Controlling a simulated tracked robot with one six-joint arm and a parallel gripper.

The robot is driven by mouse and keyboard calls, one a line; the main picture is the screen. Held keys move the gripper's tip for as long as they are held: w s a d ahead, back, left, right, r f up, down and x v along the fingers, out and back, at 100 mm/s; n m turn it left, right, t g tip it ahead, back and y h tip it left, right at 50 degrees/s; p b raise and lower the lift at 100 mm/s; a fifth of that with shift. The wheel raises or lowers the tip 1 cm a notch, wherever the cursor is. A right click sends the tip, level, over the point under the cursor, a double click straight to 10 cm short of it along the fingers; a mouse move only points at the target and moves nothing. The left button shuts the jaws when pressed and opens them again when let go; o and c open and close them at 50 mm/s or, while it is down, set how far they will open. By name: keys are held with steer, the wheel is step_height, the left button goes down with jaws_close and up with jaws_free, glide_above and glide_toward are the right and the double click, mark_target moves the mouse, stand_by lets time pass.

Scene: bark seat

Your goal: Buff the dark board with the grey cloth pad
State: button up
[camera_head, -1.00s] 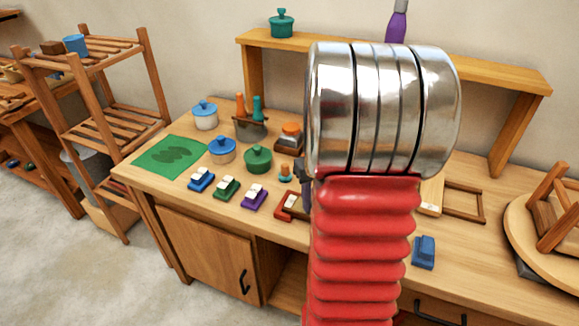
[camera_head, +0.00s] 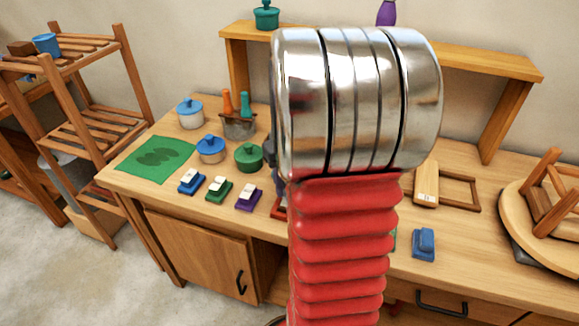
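I cannot make out the grey cloth pad or the dark board in this view. My own arm, a large silver joint over a red ribbed sleeve, fills the middle and hides part of the bench (camera_head: 455,278) behind it. My gripper is hidden behind the arm, so I cannot see its fingers or whether it holds anything. A dark flat edge (camera_head: 533,262) shows under the round wooden seat piece at the right; I cannot tell what it is.
A green mat (camera_head: 128,171) lies at the bench's left end. Lidded pots (camera_head: 248,160) and several coloured brushes (camera_head: 218,189) stand beside it. A blue block (camera_head: 423,243), a wooden frame (camera_head: 459,205) and a round wooden piece (camera_head: 513,205) are at right. A raised shelf (camera_head: 478,67) runs behind.

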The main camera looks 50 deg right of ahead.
steer(key=shift+r, duration=2.7)
